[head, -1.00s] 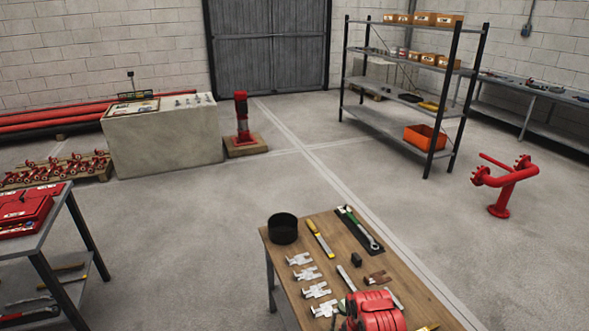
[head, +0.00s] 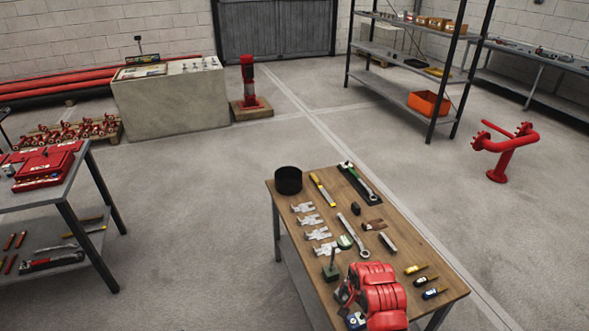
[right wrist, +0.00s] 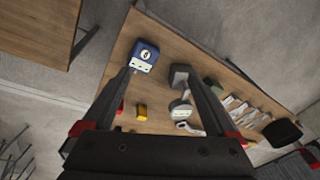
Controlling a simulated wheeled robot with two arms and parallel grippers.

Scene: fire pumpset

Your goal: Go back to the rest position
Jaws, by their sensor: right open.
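My right gripper (head: 345,298) is over the near part of the wooden table (head: 410,245), with its red arm housing (head: 380,298) showing from above. In the right wrist view my right gripper (right wrist: 157,76) has its two dark fingers well apart, with nothing held between them. A blue device with a round white emblem (right wrist: 145,55) lies beyond the left fingertip. A grey block-ended tool (right wrist: 180,76) shows beside the right fingertip. The distance between fingers and tools is hard to tell. My left gripper is in no view.
The table also holds a black cup (head: 288,180), silver brackets (head: 310,221), a spanner (head: 352,236) and screwdrivers (head: 416,269). A side table (head: 75,185) with a red toolbox (head: 45,167) stands left. A red pipe stand (head: 500,160) is at right. Floor between the tables is clear.

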